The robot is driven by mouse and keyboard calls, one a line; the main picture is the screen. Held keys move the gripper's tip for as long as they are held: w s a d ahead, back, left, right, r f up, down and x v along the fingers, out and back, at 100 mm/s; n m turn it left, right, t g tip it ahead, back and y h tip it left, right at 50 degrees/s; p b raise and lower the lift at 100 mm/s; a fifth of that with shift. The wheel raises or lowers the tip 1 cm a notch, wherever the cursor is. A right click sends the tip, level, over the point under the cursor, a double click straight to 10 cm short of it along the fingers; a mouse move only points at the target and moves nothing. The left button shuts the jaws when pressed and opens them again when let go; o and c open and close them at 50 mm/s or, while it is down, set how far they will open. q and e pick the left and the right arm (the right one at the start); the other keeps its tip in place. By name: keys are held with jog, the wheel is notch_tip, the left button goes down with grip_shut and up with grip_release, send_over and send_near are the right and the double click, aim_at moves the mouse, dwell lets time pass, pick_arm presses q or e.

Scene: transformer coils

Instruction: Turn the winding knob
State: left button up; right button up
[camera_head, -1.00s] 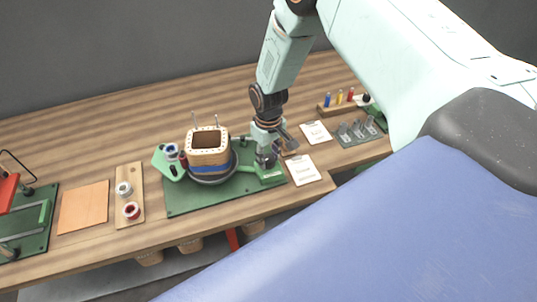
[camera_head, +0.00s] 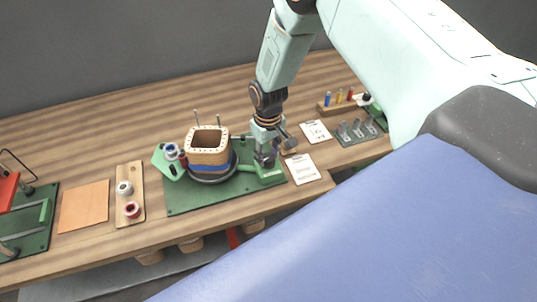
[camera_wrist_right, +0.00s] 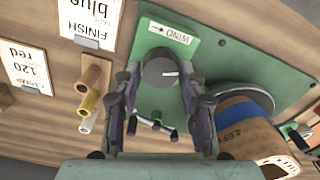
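The fingers stand apart, and a small gap seems to show on each side. In the head view the right gripper (camera_head: 272,146) is over the right end of the green winder base (camera_head: 190,204) and hides the knob. A wooden coil former (camera_head: 207,148) with a blue band sits on the winder. My left gripper is not in view.
Spools stand on a wooden strip (camera_head: 132,215) left of the winder, beside an orange-brown sheet (camera_head: 84,207). White cards (camera_head: 302,168) lie right of it. In the wrist view, coloured rolls (camera_wrist_right: 90,102) lie near the left finger. Bare table lies behind the winder.

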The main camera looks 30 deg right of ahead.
aim_at(268, 157)
jog(key=o, duration=0.3)
jog(key=shift+s, duration=0.2)
jog(key=shift+f, duration=0.1)
notch_tip(268, 157, up, 12)
jog(key=shift+r, duration=0.1)
dwell(0.4)
